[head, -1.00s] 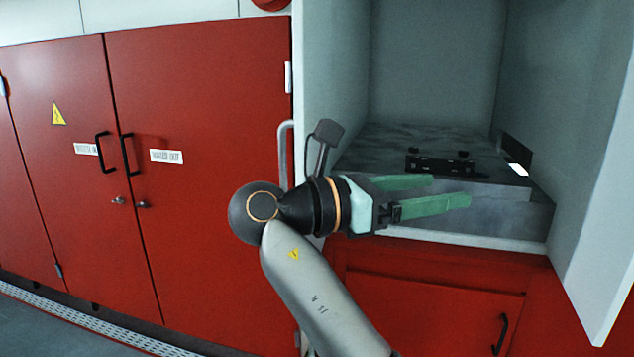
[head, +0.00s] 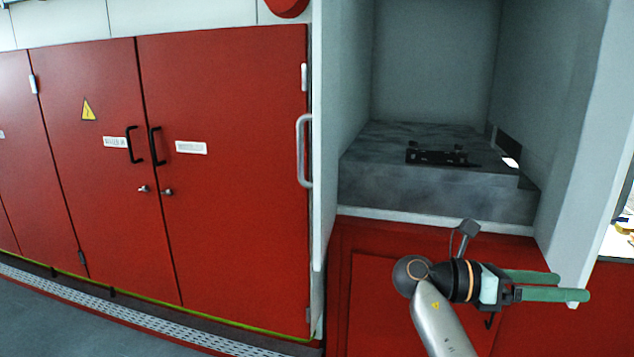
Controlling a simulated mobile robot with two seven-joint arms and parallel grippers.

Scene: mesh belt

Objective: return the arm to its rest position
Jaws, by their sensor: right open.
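My right arm (head: 440,318) comes up from the bottom edge. My left gripper is not in the view.
The grey stepped block (head: 430,190) in the white niche carries a black bracket-like part (head: 436,157). Red double doors (head: 225,200) with black handles fill the left. A white side wall (head: 575,150) stands right of the niche. Floor is clear at lower left.

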